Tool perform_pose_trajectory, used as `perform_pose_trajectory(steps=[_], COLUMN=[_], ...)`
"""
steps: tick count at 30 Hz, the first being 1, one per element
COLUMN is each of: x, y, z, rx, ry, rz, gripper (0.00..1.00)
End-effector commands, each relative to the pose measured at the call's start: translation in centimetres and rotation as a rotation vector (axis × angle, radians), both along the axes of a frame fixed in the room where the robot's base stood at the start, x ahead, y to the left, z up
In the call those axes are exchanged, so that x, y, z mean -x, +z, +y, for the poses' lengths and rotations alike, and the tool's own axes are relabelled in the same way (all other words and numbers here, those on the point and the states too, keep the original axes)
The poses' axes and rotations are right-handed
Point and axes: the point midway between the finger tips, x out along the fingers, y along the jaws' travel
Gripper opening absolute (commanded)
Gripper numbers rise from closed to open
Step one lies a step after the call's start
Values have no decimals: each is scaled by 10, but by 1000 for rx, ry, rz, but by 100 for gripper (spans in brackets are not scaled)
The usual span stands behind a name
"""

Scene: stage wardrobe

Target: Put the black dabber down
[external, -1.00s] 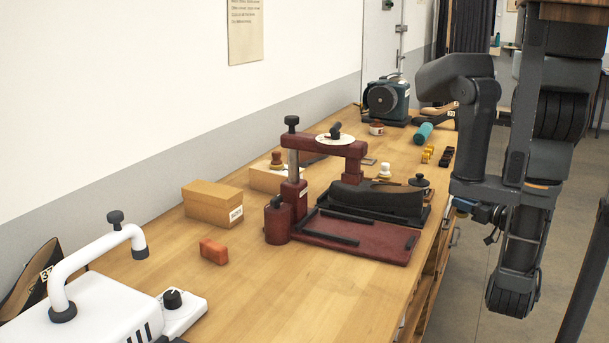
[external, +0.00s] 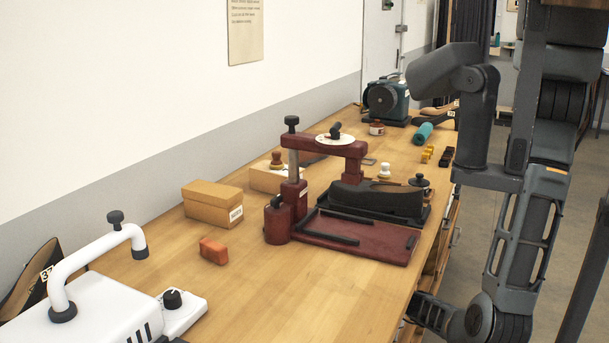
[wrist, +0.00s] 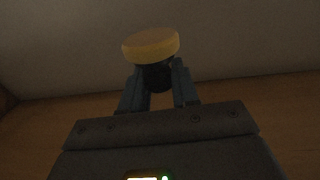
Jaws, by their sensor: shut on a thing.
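In the wrist view, my gripper (wrist: 158,88) is shut on the dark handle of the black dabber (wrist: 157,76). Its round, yellowish pad (wrist: 150,45) sticks out beyond the fingertips, and the handle is partly hidden between the fingers. The wrist view is dim, with a brown surface and a grey area behind the dabber. In the external view my arm hangs at the right, beside the bench's front edge. My gripper and the held dabber cannot be made out there.
The wooden bench (external: 310,295) has free room at its front middle. A dark red press (external: 370,244) with a black shoe form stands behind that. Nearby are an orange block (external: 213,251), a cardboard box (external: 212,204), a white-handled dabber (external: 384,171) and a black-knobbed item (external: 419,181).

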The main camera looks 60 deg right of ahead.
Motion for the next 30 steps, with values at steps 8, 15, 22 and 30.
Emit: perform_pose_trajectory(steps=[8,15,22,30], x=[-49,-59,-58,-58], y=[15,20,19,19], z=[87,104,105,104], rx=[-2,0,4,-1], ry=[57,67,74,68], rz=[0,0,1,1], gripper=[1,1,1,1])
